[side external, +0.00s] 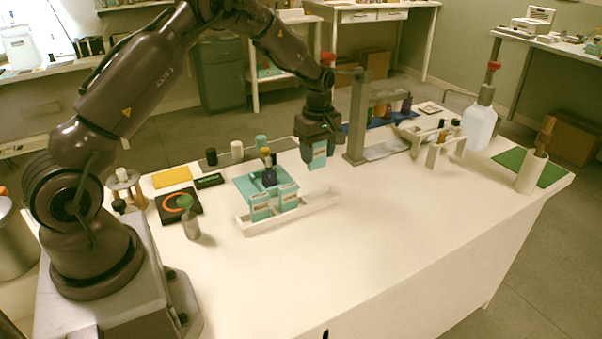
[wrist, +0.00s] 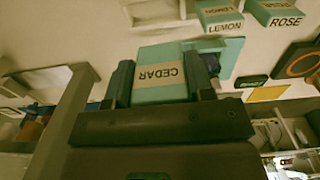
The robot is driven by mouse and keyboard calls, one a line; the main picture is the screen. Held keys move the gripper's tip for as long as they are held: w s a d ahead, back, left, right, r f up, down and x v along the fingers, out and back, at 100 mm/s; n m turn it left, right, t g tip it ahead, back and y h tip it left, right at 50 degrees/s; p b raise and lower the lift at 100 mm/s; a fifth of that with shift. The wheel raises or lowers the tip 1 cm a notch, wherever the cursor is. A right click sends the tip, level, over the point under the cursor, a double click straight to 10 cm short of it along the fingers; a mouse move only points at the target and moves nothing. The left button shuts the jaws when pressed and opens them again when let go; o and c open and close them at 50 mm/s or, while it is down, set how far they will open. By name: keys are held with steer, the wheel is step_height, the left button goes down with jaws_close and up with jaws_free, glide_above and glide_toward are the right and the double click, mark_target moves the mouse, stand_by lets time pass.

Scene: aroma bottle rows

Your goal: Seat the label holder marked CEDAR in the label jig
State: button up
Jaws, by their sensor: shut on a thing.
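The CEDAR label holder (wrist: 160,80) is a teal block with a white label, its lettering upside down in the wrist view. My gripper (wrist: 163,85) is shut on it, with one dark finger on each side. In the side view the holder (side external: 319,157) hangs below my gripper (side external: 318,146), above the table. A long white tray (side external: 320,204), which looks like the label jig, lies to the lower left of it. The LEMON holder (wrist: 218,18) and the ROSE holder (wrist: 277,14) stand at its left part in the side view. Its right part is empty.
A teal tray (side external: 287,176) with a dark bottle (side external: 269,178) stands just behind the jig. A grey post stand (side external: 356,120) rises close to the right of my gripper. A grey bottle with a green top (side external: 191,222) stands left. The front table is clear.

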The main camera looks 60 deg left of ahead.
step_height(320, 180, up, 6)
steer(key=s+a, duration=0.8)
steer(key=a, duration=0.6)
steer(key=f, duration=1.1)
steer(key=shift+s+a+f, duration=0.1)
steer(key=shift+a+f, duration=0.1)
steer(key=shift+f, duration=2.05)
steer(key=shift+f, duration=0.1)
